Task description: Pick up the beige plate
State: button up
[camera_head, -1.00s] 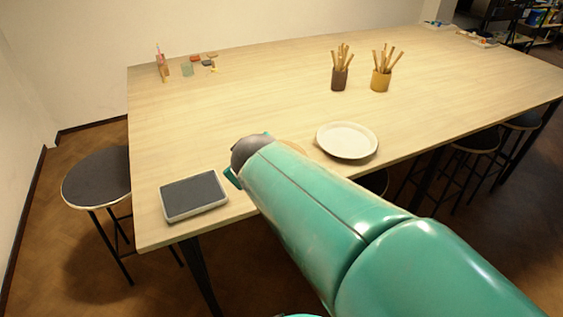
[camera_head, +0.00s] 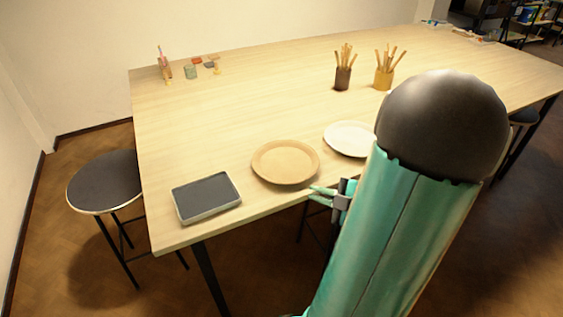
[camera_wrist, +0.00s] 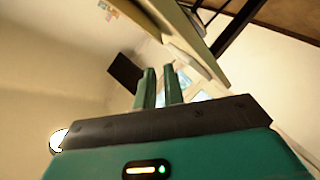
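The beige plate (camera_head: 285,161) lies flat near the front edge of the table in the head view, between a dark tray and a white plate. It is empty and fully visible. My gripper (camera_head: 313,192) is at the table's front edge, just right of and below the plate's near rim in the picture. Its two green fingers point left, are slightly apart and hold nothing. In the wrist view the fingers (camera_wrist: 160,86) also show with a narrow gap between them. I cannot make out the plate in the wrist view.
The white plate (camera_head: 347,139) is partly hidden by my arm. The dark tray (camera_head: 206,197) lies at the table's left front corner. Two brush cups (camera_head: 342,79) (camera_head: 383,78) stand farther back. A stool (camera_head: 106,183) is at left. The table's (camera_head: 230,110) middle left is clear.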

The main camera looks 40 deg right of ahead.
aim_at(276, 182)
jog(key=x, duration=1.3)
jog(key=shift+w+f, duration=0.1)
grip_shut()
